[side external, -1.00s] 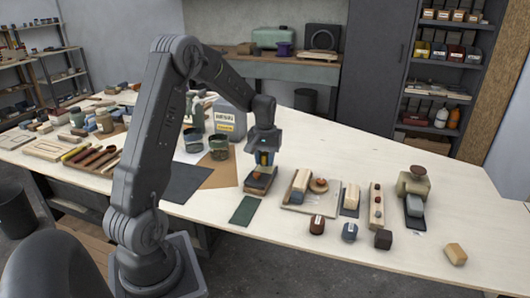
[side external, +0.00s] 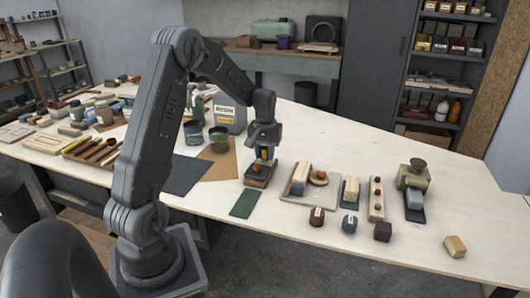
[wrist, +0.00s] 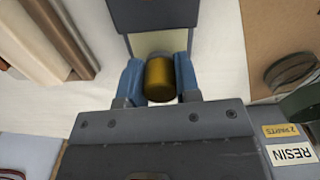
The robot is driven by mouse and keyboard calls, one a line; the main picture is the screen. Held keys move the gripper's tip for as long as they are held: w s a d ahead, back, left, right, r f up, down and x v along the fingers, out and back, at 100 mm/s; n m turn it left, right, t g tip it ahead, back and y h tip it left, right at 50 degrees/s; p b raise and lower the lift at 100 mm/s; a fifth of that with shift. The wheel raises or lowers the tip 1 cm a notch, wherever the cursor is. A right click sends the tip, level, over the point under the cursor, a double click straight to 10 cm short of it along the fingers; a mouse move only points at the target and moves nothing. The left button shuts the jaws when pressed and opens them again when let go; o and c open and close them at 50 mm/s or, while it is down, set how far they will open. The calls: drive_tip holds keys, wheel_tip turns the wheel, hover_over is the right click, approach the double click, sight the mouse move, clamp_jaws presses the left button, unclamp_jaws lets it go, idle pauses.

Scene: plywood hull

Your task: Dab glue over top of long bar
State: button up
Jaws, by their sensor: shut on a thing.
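My gripper (side external: 264,149) points down over a small dark stand (side external: 257,180) near the table's front edge. Its blue fingers (wrist: 160,78) are shut on a gold-yellow cylinder (wrist: 159,79). The cylinder (side external: 265,153) is just above or touching the stand's top; I cannot tell which. A long narrow wooden bar (side external: 376,208) with small dark knobs lies farther right. Pale and brown lengths (wrist: 50,45) show at the wrist view's upper left. I cannot tell which piece is the long bar.
A green mat (side external: 244,203) lies in front of the stand.

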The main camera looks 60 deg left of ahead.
sight(265, 148)
drive_tip(key=shift+f, duration=0.55)
idle(0.7)
drive_tip(key=shift+r, duration=3.6)
